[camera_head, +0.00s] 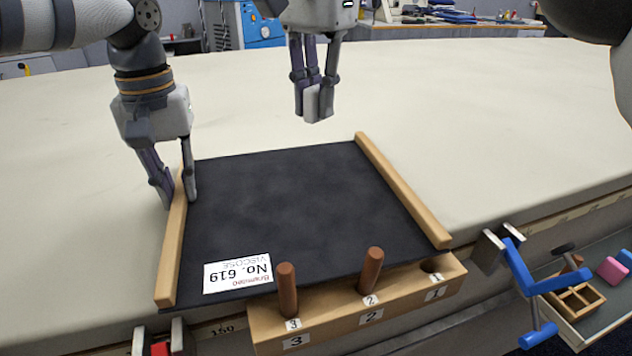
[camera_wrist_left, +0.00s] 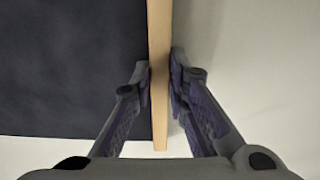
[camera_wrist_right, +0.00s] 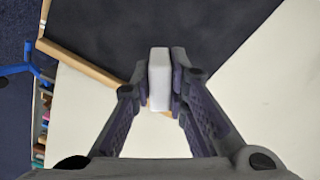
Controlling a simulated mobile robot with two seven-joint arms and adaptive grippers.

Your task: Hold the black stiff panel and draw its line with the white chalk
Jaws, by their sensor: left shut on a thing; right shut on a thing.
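The black stiff panel (camera_head: 300,205) lies flat on the cloth table, with a wooden strip along its left side (camera_head: 172,255) and another along its right side (camera_head: 402,190). A white label reading No. 619 (camera_head: 237,273) is at its near left corner. My left gripper (camera_head: 175,195) is shut on the left wooden strip, which also shows between its fingers in the left wrist view (camera_wrist_left: 159,85). My right gripper (camera_head: 313,105) is shut on the white chalk (camera_head: 311,104), a pale block, held above the table beyond the panel's far edge. The chalk also shows in the right wrist view (camera_wrist_right: 159,80). No drawn line is visible on the panel.
A wooden block (camera_head: 375,312) numbered 1 to 3 stands at the near table edge; holes 2 and 3 hold brown pegs and hole 1 is empty. A blue clamp (camera_head: 530,285) and an open drawer with small items (camera_head: 590,300) are at the right. The far table is clear.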

